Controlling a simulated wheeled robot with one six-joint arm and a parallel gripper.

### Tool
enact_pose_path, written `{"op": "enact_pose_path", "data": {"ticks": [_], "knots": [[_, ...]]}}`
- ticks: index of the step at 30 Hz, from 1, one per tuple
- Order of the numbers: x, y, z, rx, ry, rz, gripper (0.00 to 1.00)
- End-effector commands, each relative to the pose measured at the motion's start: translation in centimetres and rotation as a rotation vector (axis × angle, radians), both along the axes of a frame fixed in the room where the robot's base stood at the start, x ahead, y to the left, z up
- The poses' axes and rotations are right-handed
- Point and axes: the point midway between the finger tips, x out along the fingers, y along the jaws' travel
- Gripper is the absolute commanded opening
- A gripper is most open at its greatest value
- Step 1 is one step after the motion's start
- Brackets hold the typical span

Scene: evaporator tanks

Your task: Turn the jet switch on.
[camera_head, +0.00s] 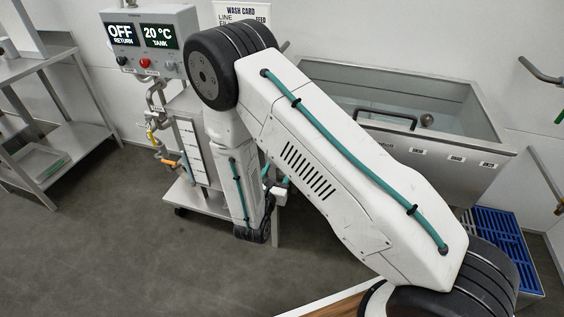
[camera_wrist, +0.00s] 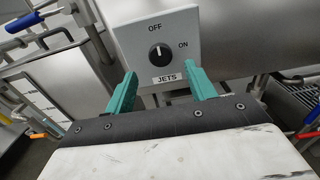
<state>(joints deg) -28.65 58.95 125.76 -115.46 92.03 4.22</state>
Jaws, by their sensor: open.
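The jet switch is a black rotary knob (camera_wrist: 159,52) on a pale box labelled JETS, seen in the wrist view at the top middle. OFF is printed above the knob and ON to its right. The knob's white mark looks turned up toward OFF. My gripper (camera_wrist: 160,88) has two teal fingers, open and empty, below the knob with the JETS label between them in the picture. The fingers look apart from the knob. In the head view my arm hides the switch box; a teal part of my gripper (camera_head: 276,184) shows beside the arm.
A control box (camera_head: 152,40) reading OFF RETURN and 20 °C TANK stands at the upper left, above pipes with colored handles. A steel tank (camera_head: 440,150) is behind my arm. A metal shelf (camera_head: 85,140) stands at the left.

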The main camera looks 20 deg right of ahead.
Motion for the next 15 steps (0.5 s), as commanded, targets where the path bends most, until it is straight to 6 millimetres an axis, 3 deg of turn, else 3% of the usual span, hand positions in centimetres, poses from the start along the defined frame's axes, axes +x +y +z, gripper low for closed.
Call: {"op": "enact_pose_path", "data": {"ticks": [9, 15], "knots": [[3.6, -2.8, 0.0, 0.001, -0.001, -0.004, 0.55], [4.2, -3.1, 0.1, 0.000, 0.000, -0.003, 0.55]]}}
